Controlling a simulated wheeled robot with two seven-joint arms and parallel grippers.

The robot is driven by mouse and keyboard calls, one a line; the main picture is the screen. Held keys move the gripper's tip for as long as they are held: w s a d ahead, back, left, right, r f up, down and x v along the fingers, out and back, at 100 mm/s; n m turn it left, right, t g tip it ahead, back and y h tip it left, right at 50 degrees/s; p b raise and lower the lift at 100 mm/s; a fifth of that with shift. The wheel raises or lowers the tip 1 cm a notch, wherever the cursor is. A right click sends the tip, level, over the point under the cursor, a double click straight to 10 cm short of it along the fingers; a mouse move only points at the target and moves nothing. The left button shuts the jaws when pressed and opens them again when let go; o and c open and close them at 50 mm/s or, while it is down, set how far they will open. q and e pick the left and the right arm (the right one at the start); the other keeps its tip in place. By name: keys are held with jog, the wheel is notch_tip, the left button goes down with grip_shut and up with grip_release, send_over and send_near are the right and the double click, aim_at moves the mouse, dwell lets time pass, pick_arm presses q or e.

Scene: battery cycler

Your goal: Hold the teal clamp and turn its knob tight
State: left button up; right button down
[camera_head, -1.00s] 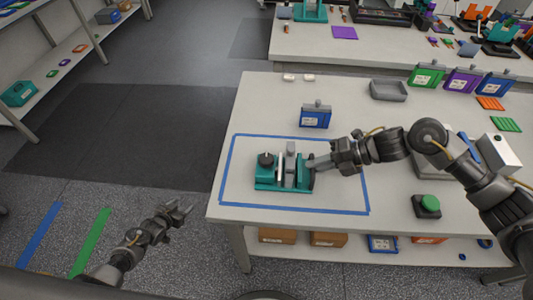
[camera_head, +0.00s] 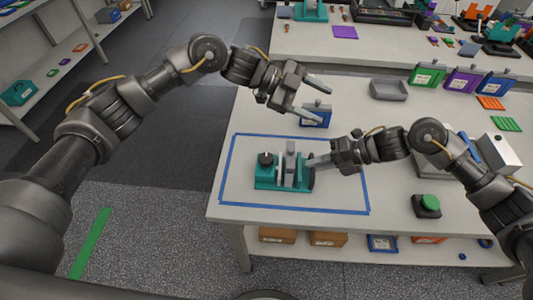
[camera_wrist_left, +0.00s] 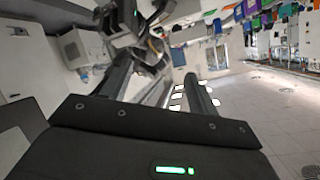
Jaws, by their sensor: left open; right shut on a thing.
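The teal clamp (camera_head: 283,186) sits on the table inside the blue tape outline in the head view. Its dark knob (camera_head: 265,158) stands at its left end, and grey upright plates (camera_head: 290,165) stand at its middle. My right gripper (camera_head: 312,162) reaches in from the right and is shut on the clamp's right end; the exact contact is hard to see. My left gripper (camera_head: 322,100) is open and empty, raised above the table behind the clamp, in front of the blue box. Its open fingers also show in the left wrist view (camera_wrist_left: 158,85).
A blue box (camera_head: 315,118) stands behind the tape outline (camera_head: 230,165). A grey tray (camera_head: 388,90) lies farther back. A green button (camera_head: 429,203) is at the right. Green, purple and blue boxes (camera_head: 462,81) line the back right edge. The table left of the clamp is clear.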

pick_arm(q)
jog(key=s+d+m+g+y, duration=0.1)
jog(key=s+m+y, duration=0.1)
jog(key=s+y, duration=0.15)
jog(key=m+t+y, duration=0.1)
jog(key=t+y, duration=0.1)
jog(key=y, duration=0.8)
send_near(267, 158)
notch_tip(267, 158, down, 9)
jog(key=shift+s+r, duration=0.1)
jog(key=shift+r, duration=0.1)
jog(key=shift+c, duration=0.4)
jog(key=c, duration=0.9)
